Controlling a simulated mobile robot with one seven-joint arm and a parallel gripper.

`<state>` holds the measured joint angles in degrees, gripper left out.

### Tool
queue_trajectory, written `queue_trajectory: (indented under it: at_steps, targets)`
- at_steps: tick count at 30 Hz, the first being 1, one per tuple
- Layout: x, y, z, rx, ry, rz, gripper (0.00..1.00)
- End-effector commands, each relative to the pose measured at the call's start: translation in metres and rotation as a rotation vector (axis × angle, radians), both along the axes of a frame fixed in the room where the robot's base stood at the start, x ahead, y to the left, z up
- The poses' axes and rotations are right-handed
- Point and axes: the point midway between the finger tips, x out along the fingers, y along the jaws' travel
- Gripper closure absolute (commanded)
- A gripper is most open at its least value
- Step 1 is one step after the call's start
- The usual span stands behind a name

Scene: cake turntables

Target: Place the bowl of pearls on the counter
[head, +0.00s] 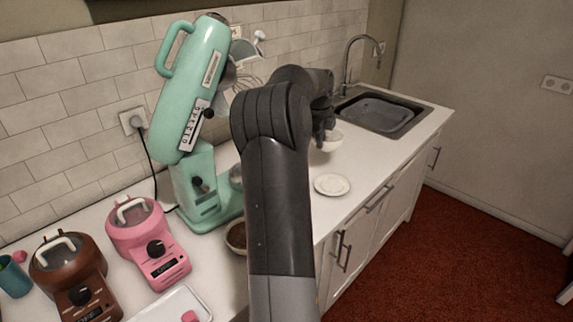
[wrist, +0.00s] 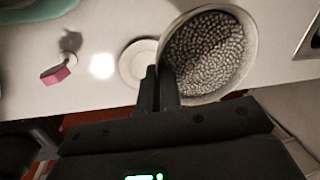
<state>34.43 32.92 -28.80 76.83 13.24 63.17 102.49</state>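The bowl of pearls (wrist: 207,52) is a pale round bowl filled with small grey pearls, large in the wrist view. In the head view the white bowl (head: 331,141) shows beside my gripper (head: 322,138), partly hidden by it, near the sink. In the wrist view my gripper (wrist: 159,90) has its two fingers close together at the bowl's rim, one inside and one outside, and looks shut on it. The bowl seems to be held above the white counter (head: 372,165); the exact gap cannot be told.
A white plate (head: 332,184) lies on the counter in front of the bowl. The sink (head: 382,111) is to the right. A mint stand mixer (head: 198,110), pink machine (head: 149,243), brown machine (head: 76,277) and small brown-filled bowl (head: 236,237) stand left. Counter between plate and sink is clear.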

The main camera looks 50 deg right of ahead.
Motion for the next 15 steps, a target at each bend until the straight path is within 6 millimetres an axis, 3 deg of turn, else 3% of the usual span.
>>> queue_trajectory:
  at_steps: [9,15]
  targets:
    - [0.07,0.02,-0.043,0.0,0.001,0.006,1.0]
    - [0.096,0.027,-0.059,-0.001,0.0,0.004,1.0]
